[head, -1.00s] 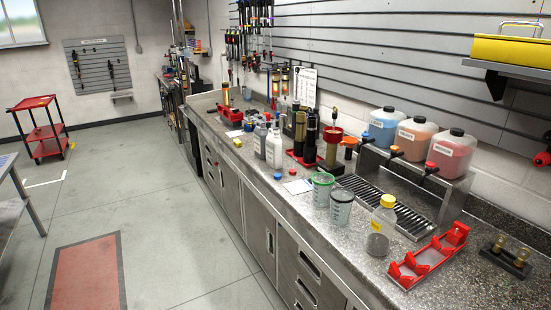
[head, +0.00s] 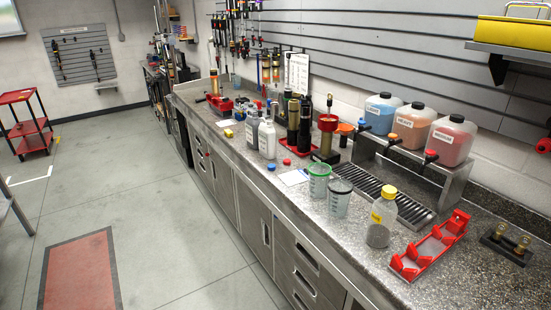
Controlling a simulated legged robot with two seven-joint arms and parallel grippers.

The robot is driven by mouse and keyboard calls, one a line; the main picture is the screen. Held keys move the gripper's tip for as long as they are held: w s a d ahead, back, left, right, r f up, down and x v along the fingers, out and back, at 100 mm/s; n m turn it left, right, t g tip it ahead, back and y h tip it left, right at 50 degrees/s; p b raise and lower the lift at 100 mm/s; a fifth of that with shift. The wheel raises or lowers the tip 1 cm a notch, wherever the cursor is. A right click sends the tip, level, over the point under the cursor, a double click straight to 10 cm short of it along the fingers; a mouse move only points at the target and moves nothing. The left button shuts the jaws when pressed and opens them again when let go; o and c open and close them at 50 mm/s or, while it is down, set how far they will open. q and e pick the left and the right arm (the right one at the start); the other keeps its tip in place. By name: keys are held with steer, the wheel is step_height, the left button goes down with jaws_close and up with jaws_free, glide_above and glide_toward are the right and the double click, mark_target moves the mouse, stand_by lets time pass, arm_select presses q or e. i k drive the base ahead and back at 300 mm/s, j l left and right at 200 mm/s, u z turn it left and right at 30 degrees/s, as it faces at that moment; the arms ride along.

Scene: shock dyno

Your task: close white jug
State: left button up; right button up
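A white jug (head: 267,139) stands upright on the long workbench, left of the middle of the head view. Whether its mouth is covered is too small to tell. A grey bottle (head: 253,128) stands close beside it on the left. A small blue cap (head: 271,167) and a small red cap (head: 287,162) lie on the bench in front of the white jug. Neither of my grippers is in view.
Two measuring cups (head: 319,183), a yellow-capped bottle (head: 381,218) and a red rack (head: 430,247) stand along the near bench. Three fluid tanks (head: 411,125) sit above a drip grate (head: 371,185). Open floor (head: 165,235) lies left of the bench.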

mark_target(266, 132)
steer(key=i+j+z, duration=0.1)
steer(key=i+j, duration=0.2)
steer(key=i+j+z, duration=0.1)
steer(key=i+j, duration=0.25)
steer(key=i+j+z, duration=0.15)
steer(key=i+j, duration=0.2)
steer(key=i+j+z, duration=0.1)
steer(key=i+j, duration=0.2)
steer(key=j, duration=0.15)
steer(key=i+j+z, duration=0.1)
steer(key=i+j, duration=0.2)
steer(key=i+j+z, duration=0.1)
steer(key=i+j, duration=0.15)
steer(key=j, duration=0.3)
steer(key=i+j+z, duration=0.1)
steer(key=i+j, duration=0.15)
steer(key=j, duration=0.25)
steer(key=i+j+z, duration=0.15)
steer(key=j, duration=0.3)
steer(key=i, duration=0.1)
